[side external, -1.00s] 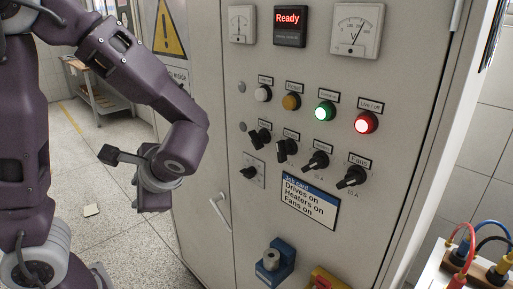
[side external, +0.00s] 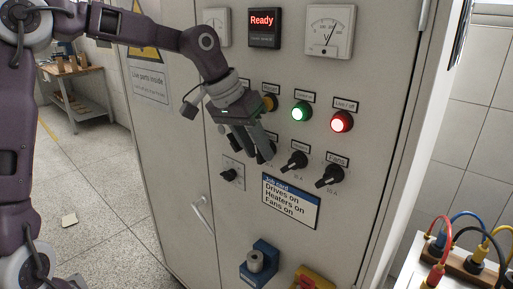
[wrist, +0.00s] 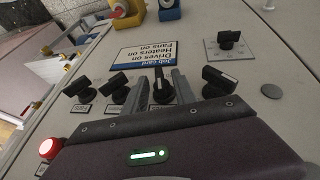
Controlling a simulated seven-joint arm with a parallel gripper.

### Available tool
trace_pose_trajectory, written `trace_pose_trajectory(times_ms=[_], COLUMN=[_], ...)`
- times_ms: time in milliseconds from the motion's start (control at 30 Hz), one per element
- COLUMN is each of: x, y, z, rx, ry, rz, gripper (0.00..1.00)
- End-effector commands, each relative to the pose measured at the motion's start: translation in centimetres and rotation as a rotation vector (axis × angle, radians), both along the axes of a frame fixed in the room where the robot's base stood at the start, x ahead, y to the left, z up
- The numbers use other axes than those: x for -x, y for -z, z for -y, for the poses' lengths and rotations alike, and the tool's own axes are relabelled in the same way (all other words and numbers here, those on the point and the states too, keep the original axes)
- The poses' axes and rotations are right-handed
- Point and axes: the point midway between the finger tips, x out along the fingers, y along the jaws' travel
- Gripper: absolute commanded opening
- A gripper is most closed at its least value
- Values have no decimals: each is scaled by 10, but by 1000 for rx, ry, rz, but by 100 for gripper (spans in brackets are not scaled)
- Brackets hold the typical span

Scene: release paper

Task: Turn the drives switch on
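My gripper (side external: 257,148) is at the row of black rotary switches on the grey cabinet. In the wrist view its two fingers (wrist: 163,88) stand apart, one on each side of a black knob (wrist: 160,88) with a white pointer line. This knob is second from the left in the side view and its label cannot be read, so I cannot confirm it is the drives switch. No firm grip on it shows. The fans switch (side external: 329,175) and the knob to its left (side external: 293,160) stand clear, both tilted.
A job card (side external: 291,201) below reads Drives on, Heaters on, Fans on. A smaller knob (side external: 229,174) sits lower left. Green (side external: 301,112) and red (side external: 341,121) lamps are lit above, and the display (side external: 263,27) reads Ready. A blue device (side external: 259,262) sits below.

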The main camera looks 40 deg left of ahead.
Motion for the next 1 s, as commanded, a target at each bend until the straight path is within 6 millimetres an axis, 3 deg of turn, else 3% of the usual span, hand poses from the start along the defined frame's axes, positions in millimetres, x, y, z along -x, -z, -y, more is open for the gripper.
trace_pose_trajectory(times_ms=[233,400,767,1000], x=[0,0,0,0], y=[2,1,1,0], z=[0,0,2,6], rx=[-1,-1,-41,-190], ry=[0,0,3,7], rz=[0,0,0,2], gripper=[31,0,0,0])
